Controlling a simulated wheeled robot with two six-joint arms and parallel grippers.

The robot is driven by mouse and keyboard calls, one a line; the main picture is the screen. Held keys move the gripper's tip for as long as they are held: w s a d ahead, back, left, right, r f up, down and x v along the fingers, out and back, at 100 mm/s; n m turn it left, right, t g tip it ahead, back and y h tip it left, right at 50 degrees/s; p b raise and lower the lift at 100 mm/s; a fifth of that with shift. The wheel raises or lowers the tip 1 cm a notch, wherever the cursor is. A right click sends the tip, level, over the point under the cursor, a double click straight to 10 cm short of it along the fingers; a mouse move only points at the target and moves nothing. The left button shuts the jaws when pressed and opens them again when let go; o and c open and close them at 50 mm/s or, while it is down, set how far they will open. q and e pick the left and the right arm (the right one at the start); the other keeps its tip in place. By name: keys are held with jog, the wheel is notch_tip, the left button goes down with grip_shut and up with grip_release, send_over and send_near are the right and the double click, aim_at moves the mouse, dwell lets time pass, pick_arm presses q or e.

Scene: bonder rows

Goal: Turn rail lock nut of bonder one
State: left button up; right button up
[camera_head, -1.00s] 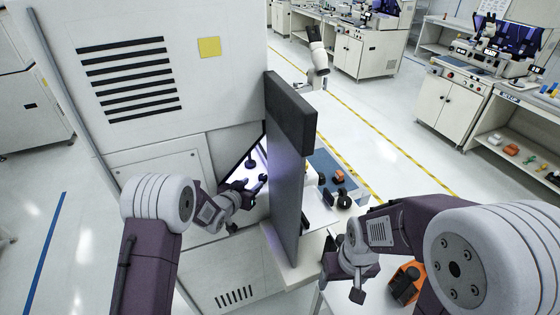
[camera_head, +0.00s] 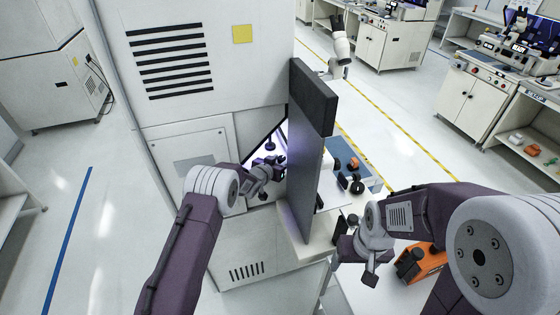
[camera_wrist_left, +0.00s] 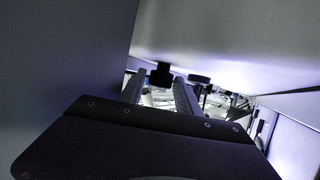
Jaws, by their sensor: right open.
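The bonder is a tall white cabinet with a dark panel (camera_head: 310,150) at its side and a lit opening beside that panel. My left gripper (camera_head: 280,166) reaches into this opening. In the left wrist view my left gripper (camera_wrist_left: 160,92) has its two fingers apart, with nothing held between them. A black knob (camera_wrist_left: 161,72) shows just beyond the fingertips; I cannot tell whether it is the rail lock nut. A dark knob (camera_head: 270,146) also shows in the opening in the head view. My right gripper (camera_head: 356,262) is open and empty, right of the dark panel.
An orange and black device (camera_head: 425,262) stands on a white surface below my right arm. Several small parts lie around a blue mat (camera_head: 340,150) behind the panel. Other benches (camera_head: 470,95) stand at the back right. Floor on the left is clear.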

pick_arm(q)
jog(key=shift+w+f, duration=0.15)
jog(key=shift+w, duration=0.05)
jog(key=c, duration=0.4)
grip_shut()
jog(key=shift+w+a+r+m+g+h+p, duration=0.15)
jog(key=shift+m+g+h, duration=0.15)
jog(key=shift+m+h, duration=0.2)
jog(key=shift+w+d+r+m+g+h+p, duration=0.15)
jog(key=shift+m+g+h, duration=0.15)
jog(key=shift+m+h, duration=0.2)
jog(key=shift+s+a+f+m+g+h, duration=0.1)
jog(key=shift+s+f+m+g+h, duration=0.05)
jog(key=shift+m+g+h, duration=0.3)
jog(key=shift+o, duration=2)
grip_release()
jog(key=shift+s+a, duration=0.1)
jog(key=shift+s, duration=0.05)
